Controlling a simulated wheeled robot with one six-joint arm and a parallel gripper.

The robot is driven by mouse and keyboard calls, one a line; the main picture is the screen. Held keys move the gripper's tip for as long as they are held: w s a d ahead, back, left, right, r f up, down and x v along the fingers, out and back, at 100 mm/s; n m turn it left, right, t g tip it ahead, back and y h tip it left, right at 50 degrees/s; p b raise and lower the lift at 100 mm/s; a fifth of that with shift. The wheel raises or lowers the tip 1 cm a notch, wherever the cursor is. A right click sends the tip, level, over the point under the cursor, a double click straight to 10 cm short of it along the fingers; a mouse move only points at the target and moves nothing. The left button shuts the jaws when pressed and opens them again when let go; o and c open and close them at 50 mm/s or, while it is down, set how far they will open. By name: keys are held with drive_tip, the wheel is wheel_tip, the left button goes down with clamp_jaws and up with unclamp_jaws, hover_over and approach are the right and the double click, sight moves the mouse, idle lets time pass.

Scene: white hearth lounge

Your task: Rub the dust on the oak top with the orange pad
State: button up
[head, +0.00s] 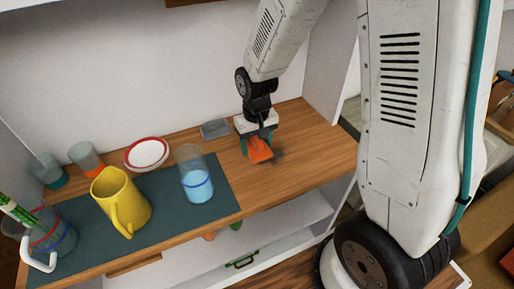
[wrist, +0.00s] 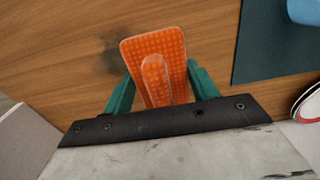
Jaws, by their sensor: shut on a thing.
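The orange pad (head: 260,151) is in my gripper (head: 257,138), low over the right part of the oak top (head: 310,150). In the wrist view the pad (wrist: 172,50) shows a dotted orange face and a raised grip, with the teal fingers of my gripper (wrist: 160,88) shut on either side of it. A dark smudge of dust (wrist: 117,52) lies on the wood just left of the pad in the wrist view. It shows faintly in the head view (head: 278,154) to the pad's right. I cannot tell whether the pad touches the wood.
A dark mat (head: 222,200) lies left of the pad, with a glass of blue liquid (head: 194,178) and a yellow jug (head: 120,200). A red-rimmed plate (head: 147,153) and a grey flat item (head: 215,129) are behind. The right end of the top is clear.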

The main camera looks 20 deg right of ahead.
sight(256, 138)
drive_tip(key=shift+r, duration=2.3)
drive_tip(key=shift+s, duration=0.1)
